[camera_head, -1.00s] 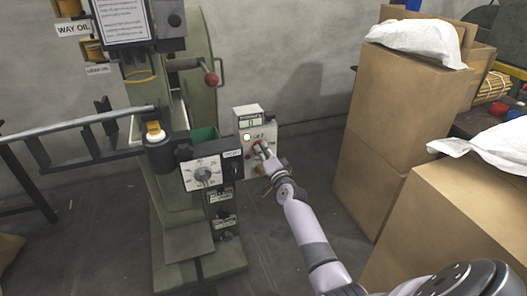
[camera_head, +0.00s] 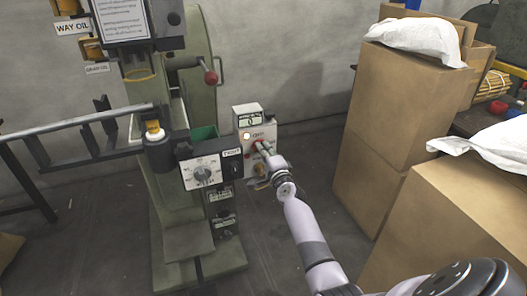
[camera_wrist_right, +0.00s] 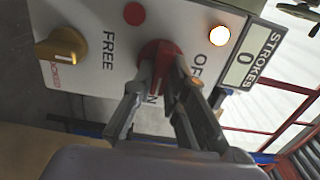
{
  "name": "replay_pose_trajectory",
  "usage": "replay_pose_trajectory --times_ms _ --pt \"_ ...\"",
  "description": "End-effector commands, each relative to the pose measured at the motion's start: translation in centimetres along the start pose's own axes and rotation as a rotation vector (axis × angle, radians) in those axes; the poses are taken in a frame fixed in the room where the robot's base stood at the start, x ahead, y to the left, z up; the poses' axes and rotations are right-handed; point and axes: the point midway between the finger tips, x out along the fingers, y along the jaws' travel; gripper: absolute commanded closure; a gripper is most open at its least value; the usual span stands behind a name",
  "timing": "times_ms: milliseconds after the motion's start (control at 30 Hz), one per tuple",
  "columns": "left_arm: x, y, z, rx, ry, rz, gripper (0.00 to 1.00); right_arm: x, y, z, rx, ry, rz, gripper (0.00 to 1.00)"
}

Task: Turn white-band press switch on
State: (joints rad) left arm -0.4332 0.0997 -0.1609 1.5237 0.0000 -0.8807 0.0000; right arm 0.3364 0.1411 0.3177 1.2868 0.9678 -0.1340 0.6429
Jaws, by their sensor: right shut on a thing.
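The green press (camera_head: 205,75) stands left of centre in the head view. I cannot make out a white band on it. Its light control box (camera_head: 255,131) carries a red switch knob (camera_wrist_right: 155,47), with OFF and ON lettering beside it in the right wrist view. My right gripper (camera_head: 264,152) is at the box, and its fingers (camera_wrist_right: 164,66) are closed around the red knob, partly hiding it and the lettering. A round lamp (camera_wrist_right: 219,35) on the panel glows warm white. My left gripper is out of view.
A yellow FREE knob (camera_wrist_right: 62,46) and a small red button (camera_wrist_right: 134,13) are on the same panel. A dial box (camera_head: 203,172) stands close left of my gripper. Cardboard boxes (camera_head: 400,110) stand to the right. Bare floor lies between.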

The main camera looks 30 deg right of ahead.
Motion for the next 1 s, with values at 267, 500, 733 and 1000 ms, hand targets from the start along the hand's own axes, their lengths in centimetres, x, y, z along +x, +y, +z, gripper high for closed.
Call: replay_pose_trajectory --times_ms 267,500,733,1000 --pt "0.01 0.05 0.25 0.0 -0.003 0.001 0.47 -0.04 0.17 0.02 0.006 0.0 0.003 1.0" --pt "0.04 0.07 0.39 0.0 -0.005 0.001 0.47 -0.03 0.12 0.01 0.004 0.0 0.002 0.73" --pt "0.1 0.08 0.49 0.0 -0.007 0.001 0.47 -0.01 0.05 0.0 0.003 0.0 0.001 0.67" --pt "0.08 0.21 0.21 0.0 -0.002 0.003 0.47 -0.6 0.03 0.06 0.004 0.0 -0.001 0.67"
